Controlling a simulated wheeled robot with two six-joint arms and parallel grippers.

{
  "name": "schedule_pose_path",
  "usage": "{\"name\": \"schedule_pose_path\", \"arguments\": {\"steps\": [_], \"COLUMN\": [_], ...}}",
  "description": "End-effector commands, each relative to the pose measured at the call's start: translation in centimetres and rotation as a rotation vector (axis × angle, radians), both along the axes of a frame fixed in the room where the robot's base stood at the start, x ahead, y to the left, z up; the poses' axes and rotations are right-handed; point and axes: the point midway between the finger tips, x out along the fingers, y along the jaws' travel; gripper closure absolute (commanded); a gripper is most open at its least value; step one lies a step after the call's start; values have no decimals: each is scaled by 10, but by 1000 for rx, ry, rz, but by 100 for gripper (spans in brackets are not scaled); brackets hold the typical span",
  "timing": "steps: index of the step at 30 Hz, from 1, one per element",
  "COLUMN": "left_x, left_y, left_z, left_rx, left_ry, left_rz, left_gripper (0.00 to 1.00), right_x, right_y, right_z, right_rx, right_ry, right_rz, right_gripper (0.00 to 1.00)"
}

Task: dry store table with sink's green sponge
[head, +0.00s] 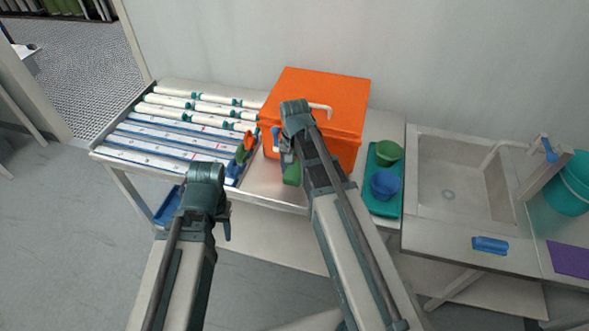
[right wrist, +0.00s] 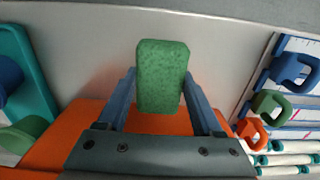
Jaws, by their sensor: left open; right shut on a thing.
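A green sponge (right wrist: 162,78) is held between the blue fingers of my right gripper (right wrist: 160,100) in the right wrist view. In the head view the sponge (head: 292,174) shows partly beside my right arm, over the bare part of the table (head: 268,183) in front of the orange box. I cannot tell whether the sponge touches the table surface. My left gripper (head: 226,222) is in front of the table's front edge, low and empty, away from the sponge. The sink (head: 450,180) is at the right, with no sponge in it.
An orange box (head: 325,92) stands on the table behind my right gripper. Left of it lie white tubes (head: 190,118) in a blue-striped rack, and blue, green and orange clamps (head: 241,153). A teal tray (head: 376,205) with green and blue bowls is at right.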

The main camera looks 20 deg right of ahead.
Motion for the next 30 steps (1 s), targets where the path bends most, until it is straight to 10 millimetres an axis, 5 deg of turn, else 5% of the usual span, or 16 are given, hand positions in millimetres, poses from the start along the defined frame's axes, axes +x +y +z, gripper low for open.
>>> {"name": "schedule_pose_path", "arguments": {"steps": [30], "left_x": [0], "left_y": [0], "left_z": [40], "left_rx": [0], "left_ry": [0], "left_rz": [0], "left_gripper": [50], "right_x": [0], "right_y": [0], "right_z": [40], "right_rx": [0], "right_ry": [0], "right_rz": [0], "right_gripper": [77]}}
